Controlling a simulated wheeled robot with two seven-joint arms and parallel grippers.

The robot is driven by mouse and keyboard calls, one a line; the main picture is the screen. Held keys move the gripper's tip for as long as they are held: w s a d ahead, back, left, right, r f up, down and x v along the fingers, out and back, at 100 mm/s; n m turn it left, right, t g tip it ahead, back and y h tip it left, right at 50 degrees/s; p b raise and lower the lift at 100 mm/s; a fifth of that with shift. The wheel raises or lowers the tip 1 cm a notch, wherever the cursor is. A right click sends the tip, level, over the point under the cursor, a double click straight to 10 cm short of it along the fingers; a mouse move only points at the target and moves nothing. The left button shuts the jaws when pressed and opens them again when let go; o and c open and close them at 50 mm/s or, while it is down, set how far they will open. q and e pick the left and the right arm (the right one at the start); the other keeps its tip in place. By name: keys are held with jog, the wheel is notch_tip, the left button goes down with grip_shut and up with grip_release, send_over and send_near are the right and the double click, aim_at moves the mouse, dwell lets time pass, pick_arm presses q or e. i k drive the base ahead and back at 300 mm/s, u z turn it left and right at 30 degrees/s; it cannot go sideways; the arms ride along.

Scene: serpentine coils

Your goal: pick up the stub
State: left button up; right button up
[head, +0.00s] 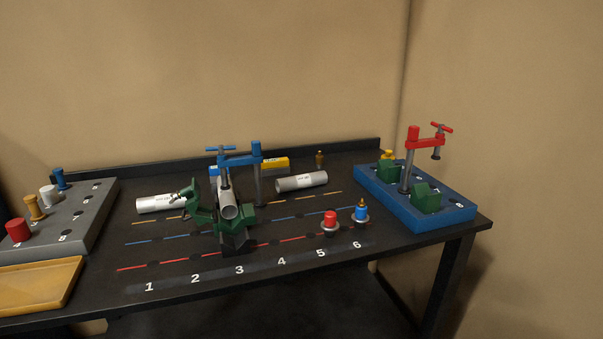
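Nothing in view is clearly marked as the stub, and I cannot tell which piece it is. A grey pipe (229,211) sits in the green vise (236,234), its open end towards me, under a blue clamp (241,160). A white labelled cylinder (160,203) lies on the table left of the vise. A grey cylinder with a white label (302,182) lies behind and right of it. Neither of my grippers is in view.
The dark table (190,285) has coloured lines and numbers. A blue base (450,212) with a red clamp (425,142) stands at right. Red (330,218) and blue (360,211) pieces stand near 5 and 6.

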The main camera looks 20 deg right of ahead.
aim_at(299, 182)
jog(key=z, duration=1.15)
jog(key=i, duration=0.9)
jog(key=z, duration=1.7)
jog(key=i, duration=0.75)
jog(key=u, duration=4.35)
jog(key=i, duration=0.15)
